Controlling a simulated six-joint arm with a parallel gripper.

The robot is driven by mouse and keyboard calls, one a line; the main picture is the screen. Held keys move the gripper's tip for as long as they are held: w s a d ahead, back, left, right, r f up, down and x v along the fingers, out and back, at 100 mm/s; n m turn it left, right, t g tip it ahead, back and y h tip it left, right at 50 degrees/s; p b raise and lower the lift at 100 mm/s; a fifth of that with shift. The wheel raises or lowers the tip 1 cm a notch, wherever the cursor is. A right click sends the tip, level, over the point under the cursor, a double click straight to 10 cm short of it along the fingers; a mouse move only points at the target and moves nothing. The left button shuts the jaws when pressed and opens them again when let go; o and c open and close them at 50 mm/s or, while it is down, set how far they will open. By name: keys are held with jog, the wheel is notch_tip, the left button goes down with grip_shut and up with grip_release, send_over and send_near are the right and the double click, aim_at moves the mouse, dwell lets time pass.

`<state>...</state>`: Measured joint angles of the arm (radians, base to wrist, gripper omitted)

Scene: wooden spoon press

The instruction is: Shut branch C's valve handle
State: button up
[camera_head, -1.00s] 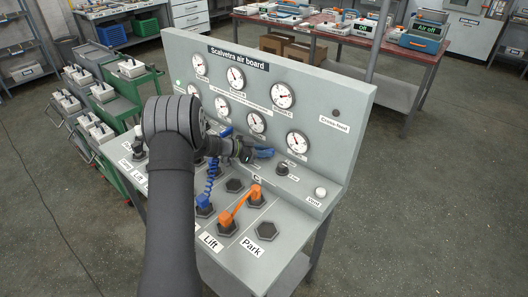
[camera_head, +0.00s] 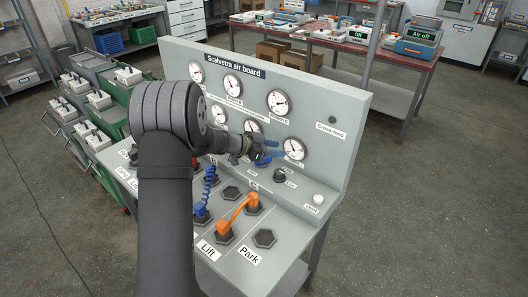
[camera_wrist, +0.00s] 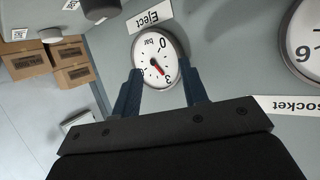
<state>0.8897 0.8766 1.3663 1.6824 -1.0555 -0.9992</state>
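The grey air board (camera_head: 345,110) stands upright with gauges on its face and a sloped deck in front. My gripper (camera_head: 276,154), with blue fingers, is held just above the deck beside the lower right gauge (camera_head: 294,149). In the wrist view my gripper (camera_wrist: 162,88) is open, with a gauge (camera_wrist: 157,60) showing beyond and between its fingers. A dark knob (camera_head: 280,175) stands on the ledge just below the fingers, apart from them. I cannot make out branch C's valve handle for certain; my gripper and arm hide part of that ledge.
An orange link (camera_head: 238,211) joins two sockets on the deck, and a blue coiled hose (camera_head: 209,185) rises left of it. A white vent button (camera_head: 318,199) sits at the right. Green carts (camera_head: 108,120) stand left. Floor to the right is clear.

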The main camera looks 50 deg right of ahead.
jog(key=s+r, duration=0.3)
jog(key=s, duration=0.2)
jog(key=shift+s+r, duration=0.2)
jog(key=shift+s, duration=0.15)
